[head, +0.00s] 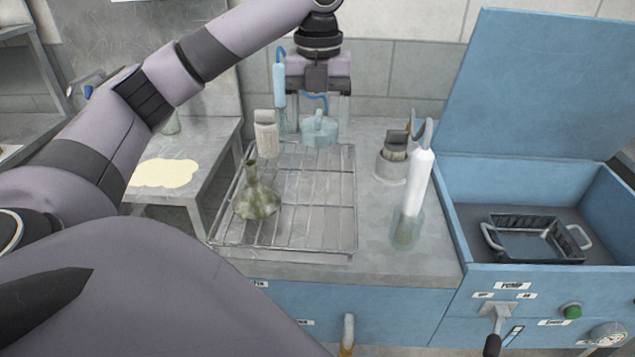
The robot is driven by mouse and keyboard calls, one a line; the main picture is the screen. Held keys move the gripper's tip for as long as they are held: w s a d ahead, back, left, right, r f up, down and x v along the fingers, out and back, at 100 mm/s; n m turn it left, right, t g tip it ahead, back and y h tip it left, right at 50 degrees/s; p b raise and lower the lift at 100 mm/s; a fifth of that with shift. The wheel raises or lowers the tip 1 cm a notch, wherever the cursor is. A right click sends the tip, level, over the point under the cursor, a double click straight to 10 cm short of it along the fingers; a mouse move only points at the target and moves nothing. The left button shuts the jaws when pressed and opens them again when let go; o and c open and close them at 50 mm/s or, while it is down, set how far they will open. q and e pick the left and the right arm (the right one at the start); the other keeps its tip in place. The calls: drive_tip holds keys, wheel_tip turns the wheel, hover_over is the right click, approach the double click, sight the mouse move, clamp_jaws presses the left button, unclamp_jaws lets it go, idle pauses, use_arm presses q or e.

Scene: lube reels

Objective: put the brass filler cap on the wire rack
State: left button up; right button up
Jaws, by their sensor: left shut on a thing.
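The wire rack (300,235) lies on the grey bench top in the middle of the head view. My right gripper is out of view.
A mottled green flask (257,200) stands on the rack's left part, with a pale bottle (266,132) behind it. A grey cup (391,160) and a white-topped bottle (415,190) stand right of the rack. A blue open-lidded box (460,215) holds a dark tray (535,240).

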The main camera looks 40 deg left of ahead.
sight(317, 134)
use_arm(q)
wheel_tip(317, 134, down, 15)
drive_tip(key=shift+r, duration=0.1)
idle(0.5)
drive_tip(key=o, duration=1.4)
drive_tip(key=shift+f, duration=0.2)
drive_tip(key=shift+r, duration=0.15)
wheel_tip(317, 134, up, 12)
drive_tip(key=shift+r, duration=0.1)
drive_tip(key=shift+s, duration=0.15)
